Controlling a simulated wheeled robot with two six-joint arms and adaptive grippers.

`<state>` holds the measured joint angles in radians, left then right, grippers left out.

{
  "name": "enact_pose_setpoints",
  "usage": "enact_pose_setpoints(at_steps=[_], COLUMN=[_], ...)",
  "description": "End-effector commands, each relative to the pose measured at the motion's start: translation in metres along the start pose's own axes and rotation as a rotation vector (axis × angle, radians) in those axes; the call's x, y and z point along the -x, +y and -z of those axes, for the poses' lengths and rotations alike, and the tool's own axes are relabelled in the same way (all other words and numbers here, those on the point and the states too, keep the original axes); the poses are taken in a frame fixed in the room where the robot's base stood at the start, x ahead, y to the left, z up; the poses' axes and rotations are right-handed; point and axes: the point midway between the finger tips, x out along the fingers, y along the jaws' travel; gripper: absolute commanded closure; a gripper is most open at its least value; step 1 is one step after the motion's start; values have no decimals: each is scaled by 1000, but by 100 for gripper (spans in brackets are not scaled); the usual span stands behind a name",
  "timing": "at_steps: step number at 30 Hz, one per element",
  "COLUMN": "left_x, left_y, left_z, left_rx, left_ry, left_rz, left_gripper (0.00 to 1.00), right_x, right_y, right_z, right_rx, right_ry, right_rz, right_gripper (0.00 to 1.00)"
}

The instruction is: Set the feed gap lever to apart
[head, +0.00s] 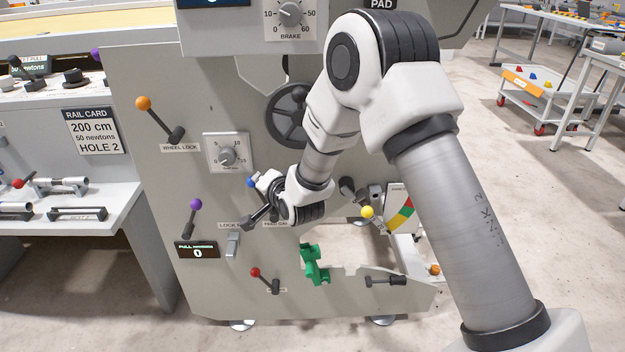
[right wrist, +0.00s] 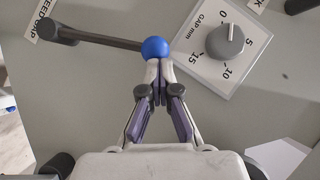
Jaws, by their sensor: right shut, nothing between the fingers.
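The feed gap lever is a dark grey arm with a blue ball knob (head: 250,182) on the gantry's grey side panel. In the right wrist view its blue ball (right wrist: 155,48) is at top centre, and its arm runs left to a pivot beside the FEED GAP label (right wrist: 43,17). My right gripper (right wrist: 160,66) is shut and empty, its fingertips right at the ball's near edge; I cannot tell whether they touch. In the head view this gripper (head: 261,182) is just right of the ball and hides part of the lever. My left gripper is out of view.
A gap dial (right wrist: 225,42) is right of the ball in the wrist view. Close by in the head view are a purple-knobbed lever (head: 195,204), a grey switch (head: 233,244), a yellow-knobbed lever (head: 367,212), a green part (head: 314,264) and a handwheel (head: 285,115).

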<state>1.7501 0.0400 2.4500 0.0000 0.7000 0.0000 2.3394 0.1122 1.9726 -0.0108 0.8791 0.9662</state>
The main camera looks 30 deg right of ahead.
Motion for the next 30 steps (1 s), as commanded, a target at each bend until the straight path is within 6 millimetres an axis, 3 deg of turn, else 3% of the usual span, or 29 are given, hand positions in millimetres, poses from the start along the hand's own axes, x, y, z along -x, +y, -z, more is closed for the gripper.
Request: enact_pose_setpoints(at_steps=[1,9,30], left_x=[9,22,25], left_y=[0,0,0], left_z=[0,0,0], left_rx=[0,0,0], left_ry=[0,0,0], left_rz=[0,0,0], left_gripper=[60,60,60], right_x=[-1,-10,-11], right_y=[-6,-9,-10], right_z=[-2,-14,-16], right_rx=[26,112,132], right_ry=[-2,-1,0], right_rz=[-15,-75,-89], right_gripper=[100,100,100])
